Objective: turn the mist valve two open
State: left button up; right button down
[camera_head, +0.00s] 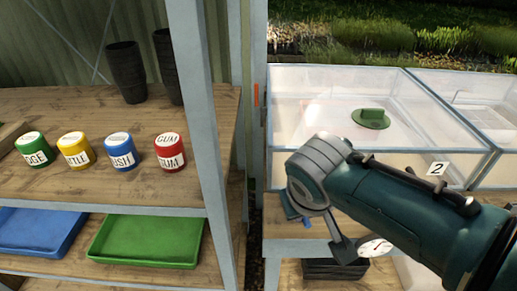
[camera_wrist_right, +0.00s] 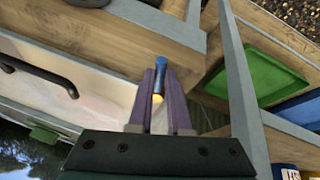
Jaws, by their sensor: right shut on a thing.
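In the right wrist view a blue valve handle (camera_wrist_right: 160,68) with a yellow end lies between the two purple fingers of my right gripper (camera_wrist_right: 161,78). The gripper is shut on this handle. In the head view a small blue bit of the handle (camera_head: 307,223) shows below my right wrist, at the front edge of the bench. My right arm hides most of the valve, and I cannot read a number on it. A white label "2" (camera_head: 438,168) is on the front of the glazed frame (camera_head: 330,159). My left gripper is not in view.
A round gauge (camera_head: 375,247) sits below my right forearm. A shelf post (camera_head: 208,130) stands left of my wrist. The left shelf holds several labelled tins (camera_head: 120,151), dark pots (camera_head: 126,72) and, lower, a green tray (camera_head: 146,240) and a blue tray (camera_head: 38,230).

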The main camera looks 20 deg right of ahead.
jog(key=shift+w+a+m+g+h+b, duration=0.1)
jog(key=shift+a+m+g+h+b, duration=0.1)
jog(key=shift+a+m+b, duration=0.35)
jog(key=shift+w+a+m+g+h+b, duration=0.1)
jog(key=shift+a+m+h+b, duration=0.1)
jog(key=shift+m, duration=0.55)
jog(key=c, duration=0.8)
grip_release()
jog(key=shift+c, duration=0.2)
jog(key=p+v, duration=0.4)
jog(key=v, duration=0.6)
